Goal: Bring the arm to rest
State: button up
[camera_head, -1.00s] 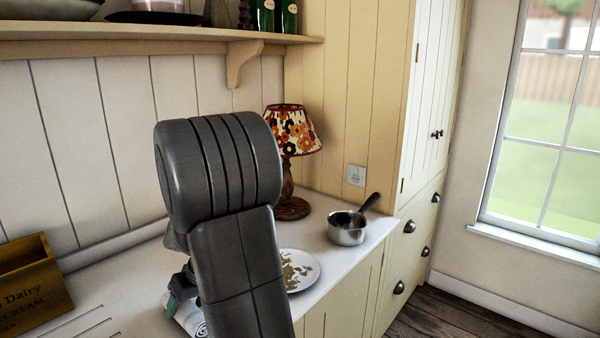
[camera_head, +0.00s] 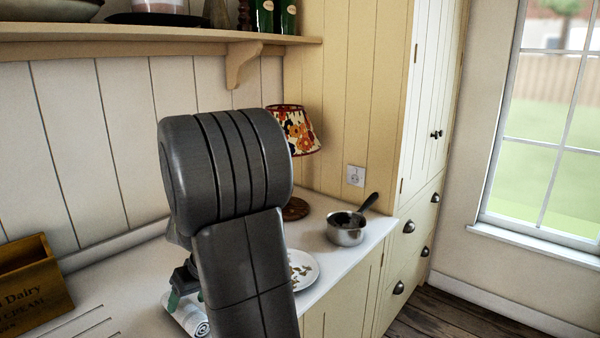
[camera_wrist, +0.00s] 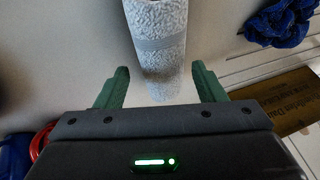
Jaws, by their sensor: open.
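My gripper (camera_wrist: 160,88) is open in the wrist view, its two green fingers apart. A rolled pale towel (camera_wrist: 158,40) lies on the counter beyond and between the fingertips. I cannot tell from the wrist view how far below the fingers it is. The towel's end also shows in the head view (camera_head: 192,318), low beside my arm. There my gripper is mostly hidden behind my arm; a bit of green finger shows just above the towel.
A white plate (camera_head: 306,270) with a leafy pattern, a saucepan (camera_head: 346,232) and a flowered lamp (camera_head: 300,132) stand on the counter (camera_head: 325,262). A wooden crate (camera_head: 32,285) is at the left. A shelf (camera_head: 130,32) runs above. Blue things (camera_wrist: 278,22) lie near the wrist view's edges.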

jog(key=x, duration=0.3)
jog(key=shift+f, duration=0.1)
notch_tip(320, 180, up, 10)
jog(key=shift+r, duration=0.25)
jog(key=shift+s+a+f+n, duration=0.1)
jog(key=shift+f+n, duration=0.15)
jog(key=shift+n, duration=0.25)
jog(key=shift+a+f+n+g+p, duration=0.4)
jog(key=shift+f+n+g, duration=0.1)
jog(key=shift+n, duration=0.2)
jog(key=shift+a+f+n+g+p, duration=0.3)
jog(key=shift+f+n+g+p, duration=0.15)
jog(key=shift+n, duration=0.65)
